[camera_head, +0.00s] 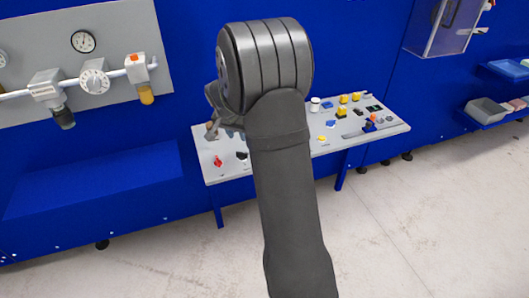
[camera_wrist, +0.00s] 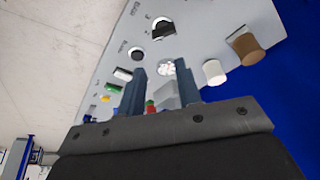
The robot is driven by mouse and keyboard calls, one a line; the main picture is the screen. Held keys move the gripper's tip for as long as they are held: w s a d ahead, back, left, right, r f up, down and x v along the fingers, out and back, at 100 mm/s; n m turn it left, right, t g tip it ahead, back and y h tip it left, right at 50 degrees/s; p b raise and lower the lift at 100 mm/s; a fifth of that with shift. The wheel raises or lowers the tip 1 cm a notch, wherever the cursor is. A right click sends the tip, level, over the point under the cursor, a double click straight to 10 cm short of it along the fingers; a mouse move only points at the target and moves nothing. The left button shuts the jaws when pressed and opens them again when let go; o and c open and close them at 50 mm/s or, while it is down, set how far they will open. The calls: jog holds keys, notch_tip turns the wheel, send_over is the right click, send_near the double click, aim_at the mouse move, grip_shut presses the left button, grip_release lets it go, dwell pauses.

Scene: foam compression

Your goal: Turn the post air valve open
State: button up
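My gripper (camera_wrist: 158,80) shows in the wrist view with its two dark fingers apart, pointing at the grey control panel. A grey block shows between the fingers, with a small red part (camera_wrist: 150,106) beside it; I cannot tell their distance from the fingers. A black knob (camera_wrist: 162,28) in a white recess sits beyond the fingertips. A round dark knob (camera_wrist: 137,54) is nearer the left finger. In the head view the panel (camera_head: 222,176) carries a red handle (camera_head: 218,161) at its left end. The labels are too small to tell which part is the post air valve. My arm hides the panel's middle.
A white cylinder (camera_wrist: 213,72) and a brown cylinder (camera_wrist: 247,48) stand up right of the fingers. A wall plate with a gauge (camera_head: 83,41) and regulators (camera_head: 94,79) is at left. The floor in front is clear.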

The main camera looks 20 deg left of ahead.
aim_at(217, 158)
jog(key=s+a+r+n+g, duration=0.2)
jog(key=a+r+n+g, duration=0.25)
jog(key=a+n, duration=0.35)
jog(key=shift+t, duration=0.25)
notch_tip(217, 158, down, 16)
jog(key=shift+f, duration=0.15)
grip_shut()
